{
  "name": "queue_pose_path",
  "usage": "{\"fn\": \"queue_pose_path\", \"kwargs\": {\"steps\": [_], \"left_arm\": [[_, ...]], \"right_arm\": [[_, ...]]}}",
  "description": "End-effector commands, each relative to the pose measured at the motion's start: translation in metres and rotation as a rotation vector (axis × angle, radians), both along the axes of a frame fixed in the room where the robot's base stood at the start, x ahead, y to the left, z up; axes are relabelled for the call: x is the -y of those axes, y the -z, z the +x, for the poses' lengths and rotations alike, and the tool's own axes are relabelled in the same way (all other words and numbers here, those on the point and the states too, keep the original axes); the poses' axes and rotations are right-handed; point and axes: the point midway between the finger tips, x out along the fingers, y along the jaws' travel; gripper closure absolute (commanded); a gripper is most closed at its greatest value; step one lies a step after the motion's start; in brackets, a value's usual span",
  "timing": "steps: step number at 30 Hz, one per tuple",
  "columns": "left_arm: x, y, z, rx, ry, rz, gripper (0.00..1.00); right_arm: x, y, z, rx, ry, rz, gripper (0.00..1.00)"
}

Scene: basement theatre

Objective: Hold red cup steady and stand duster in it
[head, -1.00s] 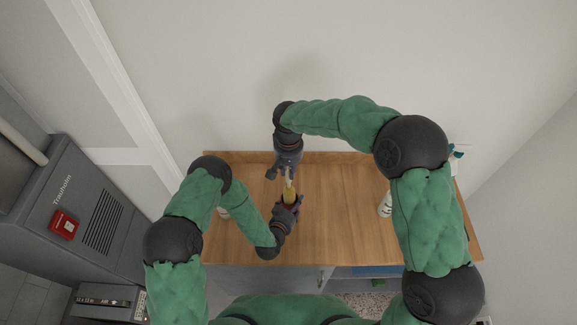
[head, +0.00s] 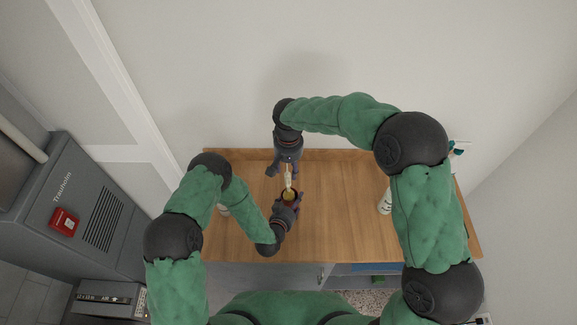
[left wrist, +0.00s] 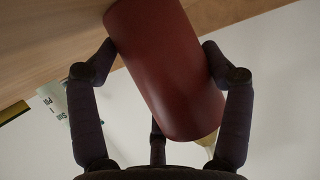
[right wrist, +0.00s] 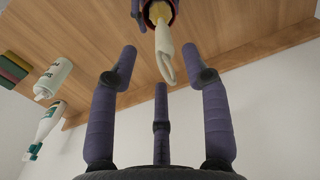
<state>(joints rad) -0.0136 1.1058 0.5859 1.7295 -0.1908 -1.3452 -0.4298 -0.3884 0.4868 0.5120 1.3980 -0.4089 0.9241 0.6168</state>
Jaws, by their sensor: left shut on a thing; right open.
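The red cup (left wrist: 165,75) is between the fingers of my left gripper (left wrist: 158,48), which is shut on it. In the head view my left gripper (head: 287,207) is at the cup, above the middle of the tabletop. The duster (right wrist: 164,48) has its yellow head in the cup's mouth and its pale looped handle sticking out. In the head view the duster (head: 288,181) points toward the wall. My right gripper (right wrist: 160,72) is open and empty, its fingers apart from the handle. In the head view my right gripper (head: 283,168) is just beyond the handle's end.
The wooden tabletop (head: 335,215) is largely clear. A white bottle (head: 385,202) stands at its right, and a teal-topped spray bottle (head: 457,149) is at the far right. The right wrist view also shows a red and green sponge stack (right wrist: 12,68). A wall rises behind.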

Motion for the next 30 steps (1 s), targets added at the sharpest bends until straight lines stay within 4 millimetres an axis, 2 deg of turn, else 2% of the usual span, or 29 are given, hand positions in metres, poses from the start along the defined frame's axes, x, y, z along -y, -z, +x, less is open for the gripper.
{"fn": "queue_pose_path", "kwargs": {"steps": [10,11,12,13,25,30], "left_arm": [[0.000,0.000,0.000,-0.001,0.000,0.000,0.52],[0.000,0.000,0.000,-0.001,0.000,0.000,0.15],[0.000,0.000,0.000,-0.001,0.000,0.000,0.04],[0.000,0.000,0.000,-0.001,0.000,0.000,0.00],[-0.001,-0.001,-0.002,0.000,0.000,0.000,0.00],[-0.007,-0.007,-0.016,-0.002,-0.001,0.001,0.00]], "right_arm": [[0.000,0.000,0.000,0.000,0.000,0.000,0.52],[0.000,0.000,0.000,0.000,0.000,0.000,0.52],[0.000,0.000,0.000,0.000,0.000,0.000,0.52],[0.000,0.000,0.000,0.000,0.000,0.000,0.52],[0.000,0.000,0.000,0.000,0.000,0.000,0.52],[0.000,0.000,0.000,0.000,0.000,0.000,0.52]]}}
